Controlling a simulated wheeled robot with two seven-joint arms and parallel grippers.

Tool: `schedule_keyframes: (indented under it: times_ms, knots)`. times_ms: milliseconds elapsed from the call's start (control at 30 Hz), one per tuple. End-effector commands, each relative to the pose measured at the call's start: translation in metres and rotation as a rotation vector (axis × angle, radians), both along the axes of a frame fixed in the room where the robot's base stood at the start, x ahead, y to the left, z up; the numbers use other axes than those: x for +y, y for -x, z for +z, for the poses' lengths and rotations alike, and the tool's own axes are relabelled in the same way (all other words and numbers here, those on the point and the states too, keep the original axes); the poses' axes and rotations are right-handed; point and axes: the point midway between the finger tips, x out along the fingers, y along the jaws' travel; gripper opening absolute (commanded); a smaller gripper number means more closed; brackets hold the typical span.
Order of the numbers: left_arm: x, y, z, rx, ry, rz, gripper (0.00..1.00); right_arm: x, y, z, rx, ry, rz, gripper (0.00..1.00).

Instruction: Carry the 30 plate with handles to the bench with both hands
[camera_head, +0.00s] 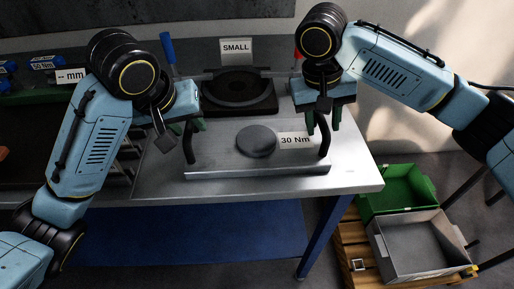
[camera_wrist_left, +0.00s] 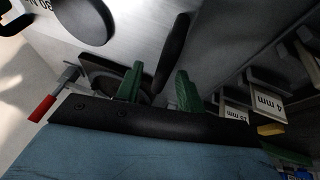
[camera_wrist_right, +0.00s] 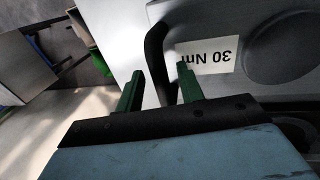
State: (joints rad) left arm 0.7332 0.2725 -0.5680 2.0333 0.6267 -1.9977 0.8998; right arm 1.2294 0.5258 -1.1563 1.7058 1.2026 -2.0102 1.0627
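The plate with handles (camera_head: 220,160) is a flat grey metal plate with a dark round disc, a "30 Nm" label (camera_head: 296,141) and a black upright handle at each end. It lies at the front of the grey bench (camera_head: 352,170). My left gripper (camera_head: 194,127) is open above the left handle (camera_wrist_left: 174,48), which shows between its green fingers in the left wrist view. My right gripper (camera_head: 322,124) is open at the right handle (camera_wrist_right: 153,48), which shows between its fingers in the right wrist view. Neither gripper is shut on a handle.
Behind the plate stands a dark round fixture (camera_head: 238,88) with a "SMALL" sign (camera_head: 236,49) and red and blue handled tools beside it. A dark slotted rack (camera_head: 122,165) lies left. Green (camera_head: 398,188) and grey (camera_head: 418,245) bins stand on a pallet right, below the bench.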

Motion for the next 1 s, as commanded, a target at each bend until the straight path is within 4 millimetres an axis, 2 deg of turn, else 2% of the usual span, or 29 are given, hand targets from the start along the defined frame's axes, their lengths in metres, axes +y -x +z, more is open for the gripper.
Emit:
schedule_keyframes:
  times_ms: [300, 500, 767, 867, 1000]
  knots:
    - [0.013, 0.021, 0.054, -0.008, -0.008, 0.001, 0.38, 0.000, 0.000, 0.000, 0.000, 0.000, 0.000, 0.38]
    - [0.018, 0.033, 0.082, -0.005, -0.005, 0.003, 0.38, 0.000, 0.000, 0.000, 0.000, 0.000, 0.000, 0.38]
    - [0.020, 0.041, 0.097, 0.000, -0.004, 0.002, 0.38, 0.001, 0.000, 0.002, -0.001, 0.000, 0.000, 0.38]
    - [0.020, 0.041, 0.097, 0.001, -0.003, 0.002, 0.38, 0.002, -0.001, 0.009, -0.004, 0.000, 0.000, 0.38]
    - [0.020, 0.041, 0.097, 0.001, -0.002, 0.002, 0.38, 0.006, -0.001, 0.031, -0.007, 0.000, 0.001, 0.38]
